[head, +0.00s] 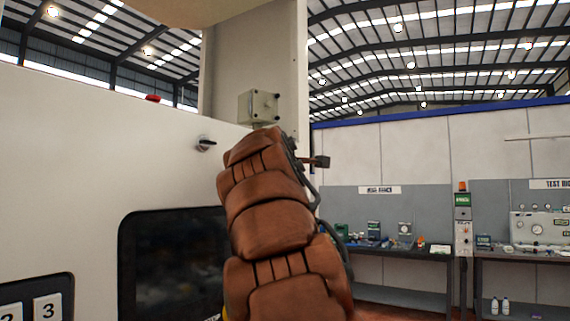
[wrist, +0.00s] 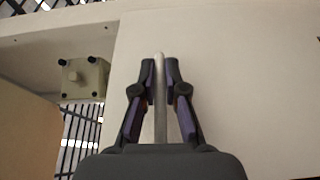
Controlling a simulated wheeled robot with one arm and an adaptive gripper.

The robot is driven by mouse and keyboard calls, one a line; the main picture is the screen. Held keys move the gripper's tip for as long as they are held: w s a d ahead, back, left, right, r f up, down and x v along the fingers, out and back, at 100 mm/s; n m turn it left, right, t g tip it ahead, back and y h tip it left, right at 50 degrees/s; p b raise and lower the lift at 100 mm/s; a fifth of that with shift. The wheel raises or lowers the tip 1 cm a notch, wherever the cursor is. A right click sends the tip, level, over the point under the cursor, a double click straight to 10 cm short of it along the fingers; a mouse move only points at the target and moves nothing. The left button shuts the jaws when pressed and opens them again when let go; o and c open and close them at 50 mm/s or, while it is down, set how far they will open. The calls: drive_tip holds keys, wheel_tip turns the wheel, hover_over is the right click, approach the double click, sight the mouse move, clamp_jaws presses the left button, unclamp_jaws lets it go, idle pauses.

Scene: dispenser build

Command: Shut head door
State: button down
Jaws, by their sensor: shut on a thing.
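In the wrist view, my gripper (wrist: 160,70) has its two dark fingers closed on either side of a thin pale grey bar (wrist: 159,110). The bar stands in front of a flat cream panel (wrist: 240,90). I cannot tell whether this panel is the head door, or where the door's edges run. In the head view, my brown padded arm covers the gripper and the bar. The large white machine front (head: 90,140) fills the left, with a small black rotary knob (head: 205,143) beside my arm.
A small beige box with dark corner knobs (head: 262,107) is on the column (head: 285,60) just above my arm; it is left of my gripper in the wrist view (wrist: 82,78). A dark window (head: 170,265) is below. Workbenches (head: 400,250) stand far right.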

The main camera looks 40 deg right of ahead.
drive_tip(key=shift+w+a+r, duration=0.25)
drive_tip(key=shift+a+r, duration=0.1)
drive_tip(key=shift+a, duration=0.05)
drive_tip(key=c, duration=1.6)
unclamp_jaws()
drive_tip(key=shift+w, duration=0.2)
drive_tip(key=shift+o, duration=0.5)
drive_tip(key=shift+w+a+f, duration=0.1)
drive_tip(key=shift+w+f, duration=0.05)
drive_tip(key=shift+f, duration=0.1)
drive_tip(key=shift+s, duration=0.25)
drive_tip(key=shift+s+a, duration=0.15)
drive_tip(key=shift+s, duration=0.2)
drive_tip(key=v, duration=1.1)
